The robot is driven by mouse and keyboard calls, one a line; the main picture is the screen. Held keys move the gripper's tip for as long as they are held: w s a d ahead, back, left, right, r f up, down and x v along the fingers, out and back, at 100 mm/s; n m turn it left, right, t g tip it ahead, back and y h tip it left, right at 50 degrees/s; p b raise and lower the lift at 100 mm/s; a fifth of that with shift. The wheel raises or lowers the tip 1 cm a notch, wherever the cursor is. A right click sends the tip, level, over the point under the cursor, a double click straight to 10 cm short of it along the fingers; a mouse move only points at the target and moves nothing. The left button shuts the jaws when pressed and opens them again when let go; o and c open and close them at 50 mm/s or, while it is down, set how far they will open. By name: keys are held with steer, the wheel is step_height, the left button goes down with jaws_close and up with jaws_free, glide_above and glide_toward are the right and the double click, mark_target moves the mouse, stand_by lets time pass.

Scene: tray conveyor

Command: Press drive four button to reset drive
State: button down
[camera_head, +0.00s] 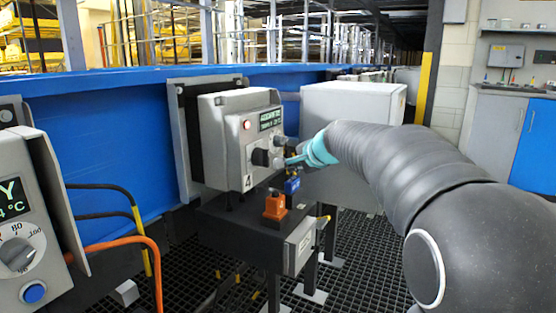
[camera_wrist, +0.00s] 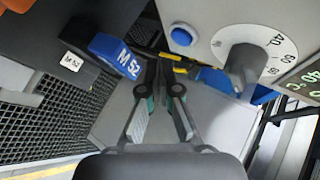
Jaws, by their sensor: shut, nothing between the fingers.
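The grey drive box marked 4 (camera_head: 240,140) stands in the middle of the head view. It has a lit display, a red lamp and a dark dial knob (camera_head: 260,157). In the wrist view a blue round button (camera_wrist: 182,35) shows on a grey panel beside a dial knob (camera_wrist: 245,62). My gripper (camera_head: 288,161) is in front of the lower right of the drive four box's face. In the wrist view my gripper (camera_wrist: 162,66) is shut and empty. Its tips appear apart from the blue button in the picture; the depth gap is unclear.
A blue tag marked M 52 (camera_wrist: 118,54) is close to the fingertips. An orange device (camera_head: 275,206) sits on the dark shelf below the box. Another drive box (camera_head: 30,215) with orange and black cables stands at left. The floor is black grating.

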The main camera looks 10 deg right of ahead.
steer(key=shift+w+a, duration=0.35)
steer(key=shift+a, duration=0.15)
steer(key=shift+w+a, duration=0.1)
steer(key=shift+a, duration=0.05)
stand_by(1.1)
steer(key=shift+w+a+p, duration=0.15)
steer(key=shift+p, duration=0.2)
steer(key=shift+w+a, duration=0.25)
steer(key=shift+a, duration=0.15)
stand_by(0.7)
steer(key=shift+s+d, duration=0.1)
steer(key=shift+d, duration=0.05)
steer(key=shift+s+d, duration=0.4)
steer(key=shift+d, duration=0.15)
steer(key=shift+b, duration=0.35)
steer(key=shift+s+d+f+b, duration=0.15)
steer(key=shift+s+d+b, duration=0.25)
steer(key=shift+d, duration=0.2)
steer(key=shift+s+d+b, duration=0.4)
steer(key=shift+s+d, duration=0.15)
steer(key=shift+d, duration=0.2)
steer(key=shift+s+d+b, duration=0.4)
steer(key=shift+s+d, duration=0.15)
steer(key=shift+d, duration=0.15)
